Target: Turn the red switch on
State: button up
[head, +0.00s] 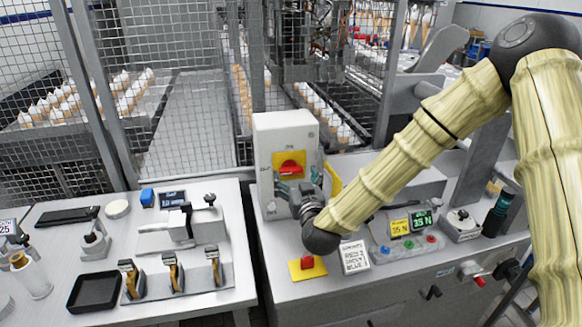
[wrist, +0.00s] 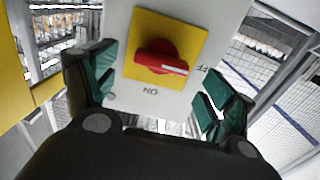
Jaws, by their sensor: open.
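The red switch (head: 291,168) is a rotary knob on a yellow plate on the front of a light grey box (head: 283,127). In the wrist view the red knob (wrist: 162,59) sits near the middle top, its white-marked pointer end toward the right, on the side of the partly hidden "OFF" lettering. "ON" lettering (wrist: 150,91) shows upside down below the yellow plate. My gripper (head: 297,183) is in front of the box, just below the knob. Its green-padded fingers (wrist: 156,92) are spread wide on either side of the switch, apart from the knob and holding nothing.
A yellow panel (head: 333,181) stands right of the box. Mesh fencing (head: 185,90) rises behind. A left bench holds a black tray (head: 95,291) and several small fixtures.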

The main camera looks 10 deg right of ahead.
aim_at(292, 171)
jog(key=shift+w+a+p, duration=0.2)
jog(key=shift+w, duration=0.95)
jog(key=shift+w+a+p, duration=0.15)
jog(key=shift+w+p, duration=0.05)
jog(key=shift+w, duration=0.95)
jog(key=c, duration=1)
